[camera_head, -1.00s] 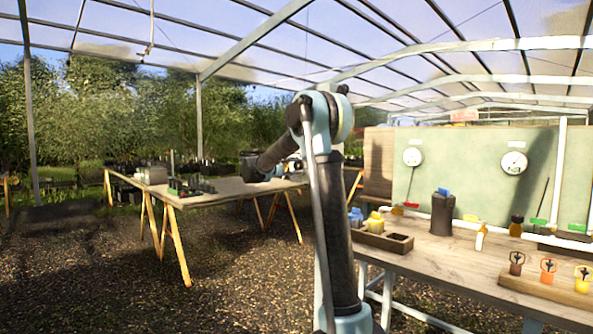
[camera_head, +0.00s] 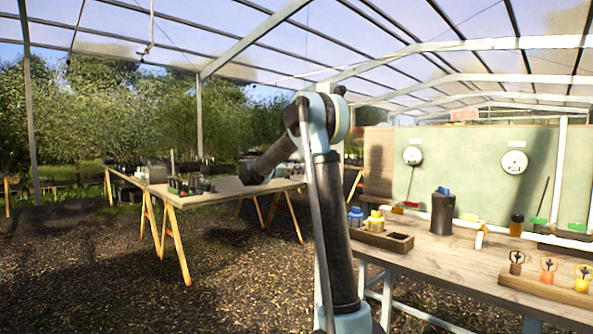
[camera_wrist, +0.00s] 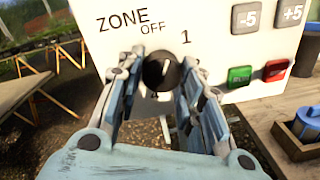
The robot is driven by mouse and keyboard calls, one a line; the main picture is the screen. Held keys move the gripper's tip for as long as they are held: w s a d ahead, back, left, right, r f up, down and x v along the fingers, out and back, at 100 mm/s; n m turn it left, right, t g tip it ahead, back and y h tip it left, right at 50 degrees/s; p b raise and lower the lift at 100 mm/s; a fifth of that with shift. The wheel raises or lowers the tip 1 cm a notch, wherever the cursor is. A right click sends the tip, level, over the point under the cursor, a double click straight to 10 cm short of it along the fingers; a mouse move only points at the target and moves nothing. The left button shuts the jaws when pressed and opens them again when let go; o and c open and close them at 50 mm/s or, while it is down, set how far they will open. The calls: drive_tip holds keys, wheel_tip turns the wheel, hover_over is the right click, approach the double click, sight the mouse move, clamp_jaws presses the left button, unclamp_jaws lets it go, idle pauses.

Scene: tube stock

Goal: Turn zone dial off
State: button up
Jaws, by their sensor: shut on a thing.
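The zone dial (camera_wrist: 160,72) is a round black knob with a white pointer mark, on a white panel (camera_wrist: 215,55) printed ZONE, OFF and 1 in the wrist view. The mark points up and slightly right, roughly between OFF and 1; its exact setting is hard to tell. My gripper (camera_wrist: 160,82) is shut on the dial, one finger at each side. The panel and my fingertips cannot be made out in the head view, where my arm stands in the middle.
The panel also has a green button (camera_wrist: 239,76), a red button (camera_wrist: 276,70), and -5 and +5 keys. A wooden workbench (camera_head: 455,262) with bottles and tools stands at the right. Another table (camera_head: 215,190) stands behind my arm. The gravel floor at left is open.

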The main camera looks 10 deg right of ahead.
drive_tip(key=n, duration=0.5)
drive_tip(key=shift+a+f+n+t, duration=0.1)
drive_tip(key=shift+a+n+t, duration=0.2)
drive_tip(key=shift+n, duration=0.4)
drive_tip(key=o, duration=1.1)
drive_tip(key=shift+w, duration=0.1)
drive_tip(key=shift+c, duration=0.2)
drive_tip(key=shift+d, duration=0.15)
drive_tip(key=v, duration=1.2)
drive_tip(key=shift+f, duration=0.1)
